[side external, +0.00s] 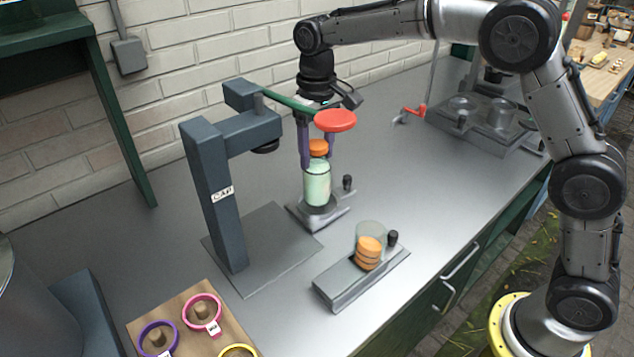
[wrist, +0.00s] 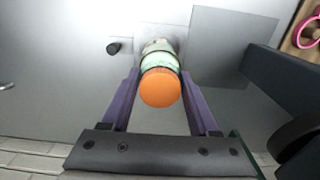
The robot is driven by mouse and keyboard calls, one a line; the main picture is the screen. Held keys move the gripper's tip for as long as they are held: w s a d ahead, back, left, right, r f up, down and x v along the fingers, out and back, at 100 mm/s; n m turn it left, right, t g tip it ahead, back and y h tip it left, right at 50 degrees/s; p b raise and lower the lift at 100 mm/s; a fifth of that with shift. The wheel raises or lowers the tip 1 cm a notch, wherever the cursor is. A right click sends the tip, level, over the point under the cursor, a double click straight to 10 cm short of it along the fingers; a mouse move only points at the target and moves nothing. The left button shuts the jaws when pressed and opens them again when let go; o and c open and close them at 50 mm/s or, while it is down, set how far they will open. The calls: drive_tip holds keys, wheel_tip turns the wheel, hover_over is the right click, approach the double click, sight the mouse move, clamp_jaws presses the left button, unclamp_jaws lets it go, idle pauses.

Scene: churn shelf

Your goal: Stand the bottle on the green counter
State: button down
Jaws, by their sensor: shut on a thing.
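A pale green bottle (side external: 317,184) with an orange cap (side external: 318,148) stands upright at a small grey holder (side external: 322,216) on the bench. I cannot tell whether its base still touches the holder. My gripper (side external: 318,153) points down, with purple fingers on either side of the bottle's top, shut on it. In the wrist view, the cap (wrist: 160,88) shows between the fingertips (wrist: 160,80), with the bottle below it. The counter (side external: 400,140) has a grey metal top and a green cabinet front (side external: 463,255). I cannot tell whether this is the green counter meant.
A blue-grey press marked CAP (side external: 215,190) stands left of the bottle; its green lever with a red knob (side external: 335,120) crosses before my gripper. A glass of orange caps (side external: 369,246) sits at front. Ringed pegs (side external: 201,313) are lower left; a green shelf (side external: 100,90) is upper left.

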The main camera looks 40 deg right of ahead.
drive_tip(key=shift+r, duration=0.1)
wheel_tip(320, 180, up, 8)
drive_tip(key=shift+r, duration=0.25)
drive_tip(key=s+d+m, duration=0.3)
drive_tip(key=s+d, duration=0.8)
drive_tip(key=d, duration=0.4)
drive_tip(key=s+d+m, duration=0.4)
drive_tip(key=s+d, duration=0.6)
drive_tip(key=d, duration=0.5)
wheel_tip(320, 180, down, 9)
drive_tip(key=shift+a+f, duration=0.15)
drive_tip(key=shift+a, duration=0.1)
drive_tip(key=shift+f, duration=0.1)
drive_tip(key=shift+f, duration=0.7)
